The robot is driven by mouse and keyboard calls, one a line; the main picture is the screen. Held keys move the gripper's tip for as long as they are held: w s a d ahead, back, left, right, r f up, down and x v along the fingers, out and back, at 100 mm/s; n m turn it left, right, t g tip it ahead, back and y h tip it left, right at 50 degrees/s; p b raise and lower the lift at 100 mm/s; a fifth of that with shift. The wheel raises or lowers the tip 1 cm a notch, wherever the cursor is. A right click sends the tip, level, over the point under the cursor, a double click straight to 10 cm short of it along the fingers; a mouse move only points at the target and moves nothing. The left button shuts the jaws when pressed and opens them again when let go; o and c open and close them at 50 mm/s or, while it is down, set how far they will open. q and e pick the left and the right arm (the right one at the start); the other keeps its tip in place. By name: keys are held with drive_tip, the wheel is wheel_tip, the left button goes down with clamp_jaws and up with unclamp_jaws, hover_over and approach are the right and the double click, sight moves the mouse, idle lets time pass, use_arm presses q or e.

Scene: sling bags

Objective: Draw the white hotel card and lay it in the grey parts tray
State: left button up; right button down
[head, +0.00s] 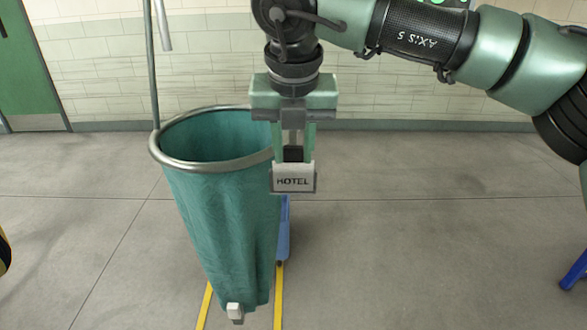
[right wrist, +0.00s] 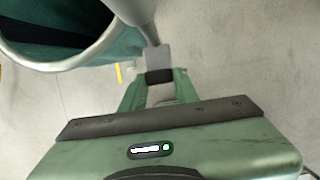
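The white hotel card (head: 293,180), lettered HOTEL, stands upright beside the right side of the green bag, with a grey edging along its sides and bottom. My right gripper (head: 293,154) comes down from above, its fingers closed on a black piece at the card's top edge. In the right wrist view the fingertips (right wrist: 159,77) meet at this black piece, with the pale card (right wrist: 157,57) just beyond. Whether the card still sits in a holder I cannot tell. The grey parts tray and my left gripper are not in view.
The green bag (head: 222,215) hangs from a round metal hoop (head: 157,152), close beside my right gripper; the hoop (right wrist: 62,66) also shows in the right wrist view. A blue part (head: 284,235) stands behind the bag. Yellow floor lines (head: 279,300) run below. Floor to the right is mostly clear.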

drive_tip(key=shift+s+f, duration=0.1)
drive_tip(key=shift+f, duration=0.25)
drive_tip(key=shift+w+r+p, duration=0.25)
drive_tip(key=shift+r+p, duration=0.2)
drive_tip(key=shift+r, duration=0.25)
drive_tip(key=shift+r+p, duration=0.3)
drive_tip(key=shift+r, duration=0.4)
drive_tip(key=shift+w+r+p, duration=0.1)
drive_tip(key=shift+r+p, duration=0.75)
drive_tip(key=shift+r, duration=0.65)
drive_tip(key=shift+r+p, duration=0.45)
drive_tip(key=shift+r, duration=0.4)
wheel_tip(320, 180, up, 4)
drive_tip(key=shift+p, duration=1.25)
drive_tip(key=shift+f, duration=0.1)
